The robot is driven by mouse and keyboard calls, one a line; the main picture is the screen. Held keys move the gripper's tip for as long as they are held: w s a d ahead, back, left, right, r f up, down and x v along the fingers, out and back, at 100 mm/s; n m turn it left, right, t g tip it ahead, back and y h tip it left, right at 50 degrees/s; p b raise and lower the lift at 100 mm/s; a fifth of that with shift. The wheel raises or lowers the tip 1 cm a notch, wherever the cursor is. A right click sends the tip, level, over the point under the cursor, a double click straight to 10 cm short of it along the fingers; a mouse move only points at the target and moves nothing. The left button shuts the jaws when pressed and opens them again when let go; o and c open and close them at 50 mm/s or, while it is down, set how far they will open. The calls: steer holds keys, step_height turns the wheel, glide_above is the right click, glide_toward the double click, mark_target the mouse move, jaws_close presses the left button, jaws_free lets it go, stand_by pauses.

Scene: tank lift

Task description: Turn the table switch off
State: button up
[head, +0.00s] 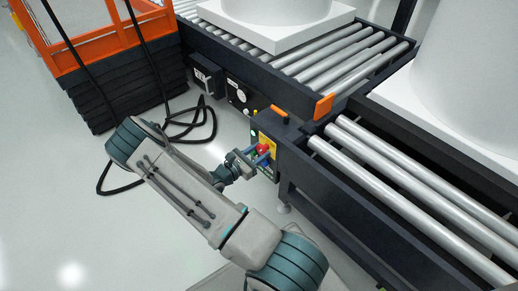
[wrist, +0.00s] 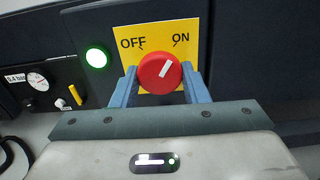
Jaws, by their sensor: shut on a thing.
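The table switch is a round red knob (wrist: 158,72) on a yellow plate (wrist: 126,55) marked OFF at left and ON at right. Its white mark tilts up to the right, toward ON. My gripper (wrist: 159,78) has one blue finger on each side of the knob and is shut on it. In the head view the red knob (head: 263,148) shows small on the side of the roller table, with my gripper (head: 254,157) reaching it from the left.
A lit green lamp (wrist: 97,57) is left of the plate. A pressure gauge (wrist: 37,80) and a yellow lever (wrist: 76,94) are farther left. Roller conveyors (head: 400,185) carry large white tanks. A black hose (head: 200,125) lies on the floor beside an orange-railed lift (head: 90,50).

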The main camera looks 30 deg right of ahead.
steer(key=n+p, duration=0.1)
steer(key=n, duration=0.1)
steer(key=n+p, duration=0.1)
steer(key=p, duration=0.1)
steer(key=shift+r+n, duration=0.2)
steer(key=shift+n, duration=0.2)
steer(key=n+p, duration=0.2)
steer(key=n, duration=0.2)
steer(key=shift+s+f+p, duration=0.1)
steer(key=shift+p, duration=0.3)
steer(key=n+p, duration=0.1)
steer(key=n, duration=0.3)
steer(key=shift+a+n+p, duration=0.1)
steer(key=shift+n+p, duration=0.55)
steer(key=shift+n, duration=1.25)
steer(key=o, duration=1)
steer(key=a, duration=0.4)
steer(key=s+a+p, duration=0.1)
steer(key=a, duration=0.4)
steer(key=s+a+p, duration=0.1)
steer(key=a, duration=0.3)
steer(key=shift+a, duration=0.35)
